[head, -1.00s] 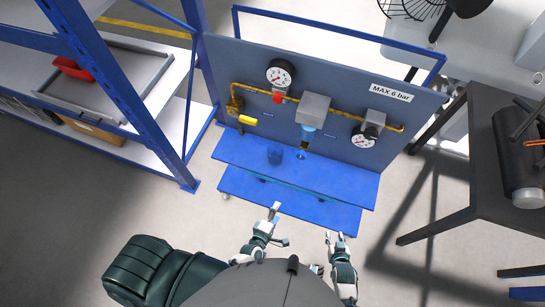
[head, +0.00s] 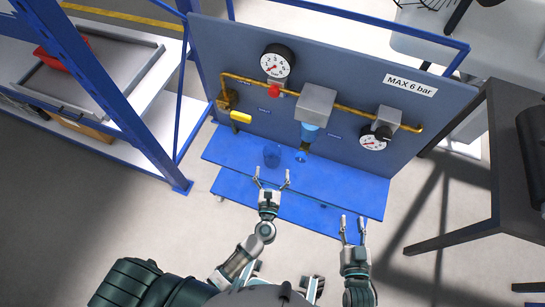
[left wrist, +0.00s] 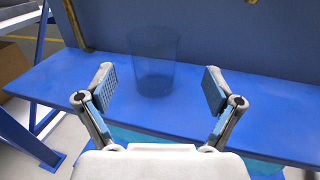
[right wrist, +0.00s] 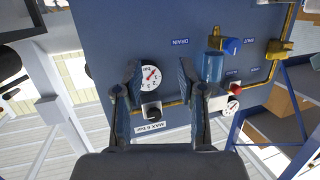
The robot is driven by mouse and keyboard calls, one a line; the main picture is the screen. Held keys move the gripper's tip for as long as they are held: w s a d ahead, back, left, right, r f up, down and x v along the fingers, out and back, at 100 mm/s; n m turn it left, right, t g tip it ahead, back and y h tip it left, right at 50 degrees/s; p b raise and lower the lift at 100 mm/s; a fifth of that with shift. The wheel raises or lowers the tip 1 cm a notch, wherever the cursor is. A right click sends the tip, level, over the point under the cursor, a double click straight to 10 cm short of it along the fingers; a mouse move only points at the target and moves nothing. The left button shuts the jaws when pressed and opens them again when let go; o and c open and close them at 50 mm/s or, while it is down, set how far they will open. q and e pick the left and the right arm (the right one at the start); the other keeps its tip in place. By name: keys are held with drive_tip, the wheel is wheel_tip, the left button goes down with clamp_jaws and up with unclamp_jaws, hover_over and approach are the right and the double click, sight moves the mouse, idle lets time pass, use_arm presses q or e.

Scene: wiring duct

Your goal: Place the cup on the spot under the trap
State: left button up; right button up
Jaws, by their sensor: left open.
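A clear bluish cup (head: 272,156) stands upright on the blue shelf (head: 345,195), left of the spot (head: 301,157). In the left wrist view the cup (left wrist: 153,60) is beyond and between the fingers. The trap (head: 311,130), with a light blue bowl under a grey box, hangs on the panel above the spot; its blue bowl also shows in the right wrist view (right wrist: 213,66). My left gripper (head: 271,182) is open and empty, in front of the cup and not touching it. My right gripper (head: 353,224) is open and empty, near the shelf's front right.
The grey panel (head: 240,60) behind the shelf carries brass pipe, two gauges and a yellow-handled valve (head: 240,117). A blue post (head: 110,100) stands at the left. A dark table (head: 480,170) is at the right. The shelf's right part is clear.

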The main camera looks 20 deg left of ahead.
sight(273, 146)
use_arm(q)
drive_tip(key=x, duration=0.2)
drive_tip(key=shift+w+a+f, duration=0.1)
drive_tip(key=shift+w, duration=0.2)
drive_tip(key=x, duration=0.5)
drive_tip(key=shift+s+a+f+b, duration=0.1)
drive_tip(key=shift+a+f+b, duration=0.15)
drive_tip(key=shift+a+b, duration=0.1)
drive_tip(key=c, duration=1.4)
drive_tip(key=shift+o, duration=0.2)
use_arm(e)
drive_tip(key=shift+w+a+r+t, duration=0.1)
drive_tip(key=shift+w+r+t, duration=0.15)
drive_tip(key=shift+r, duration=0.2)
drive_tip(key=shift+w+a+r+t, duration=0.1)
drive_tip(key=shift+r+t, duration=0.25)
drive_tip(key=shift+r, duration=0.05)
use_arm(q)
drive_tip(key=shift+r, duration=0.15)
